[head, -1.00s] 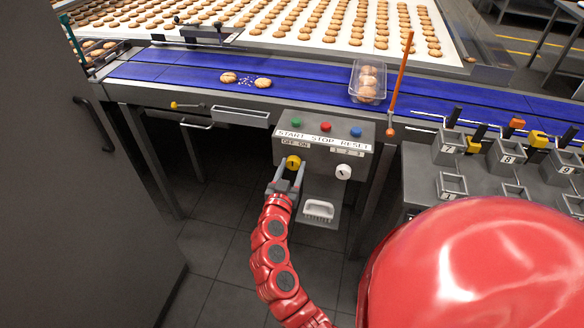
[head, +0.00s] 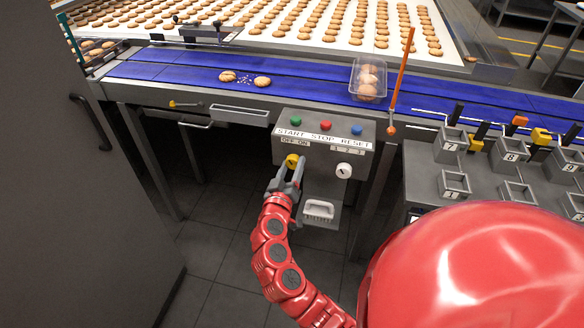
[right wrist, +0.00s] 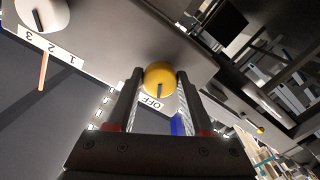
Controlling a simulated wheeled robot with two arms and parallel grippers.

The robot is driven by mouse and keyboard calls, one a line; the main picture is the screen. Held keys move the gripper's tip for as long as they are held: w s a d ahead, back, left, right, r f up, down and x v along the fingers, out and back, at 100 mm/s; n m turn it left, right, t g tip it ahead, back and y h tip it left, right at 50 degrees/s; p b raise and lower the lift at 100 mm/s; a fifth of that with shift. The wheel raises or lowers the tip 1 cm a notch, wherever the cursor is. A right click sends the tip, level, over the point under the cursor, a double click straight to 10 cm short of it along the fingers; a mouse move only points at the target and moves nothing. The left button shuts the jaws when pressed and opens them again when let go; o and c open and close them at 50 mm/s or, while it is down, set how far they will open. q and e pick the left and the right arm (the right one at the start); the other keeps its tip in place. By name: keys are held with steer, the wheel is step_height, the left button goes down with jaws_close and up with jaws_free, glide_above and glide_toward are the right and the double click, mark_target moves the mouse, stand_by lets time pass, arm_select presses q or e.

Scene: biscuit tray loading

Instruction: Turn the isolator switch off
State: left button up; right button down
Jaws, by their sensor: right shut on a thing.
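The isolator switch is a yellow round knob (head: 291,161) on the front of the grey control box (head: 345,130), below the OFF and ON labels. In the right wrist view the knob (right wrist: 159,75) sits between the two fingers. Its dark mark points toward the OFF label (right wrist: 152,103); the ON label is hidden there. My right gripper (head: 290,170) is shut on the knob, with a finger at each side. My left gripper is not in view.
A white knob (head: 344,171) sits right of the switch. The blue conveyor (head: 200,76) carries biscuits and a clear tray (head: 368,80).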

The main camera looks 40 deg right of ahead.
steer(key=n, duration=0.3)
steer(key=shift+r, duration=0.1)
steer(key=n+p, duration=0.1)
steer(key=n, duration=0.1)
steer(key=shift+n, duration=0.3)
steer(key=n+p, duration=0.2)
steer(key=n, duration=0.2)
steer(key=shift+n+p, duration=0.35)
steer(key=shift+n, duration=0.85)
steer(key=shift+c, duration=1.5)
jaws_free()
steer(key=shift+a, duration=0.1)
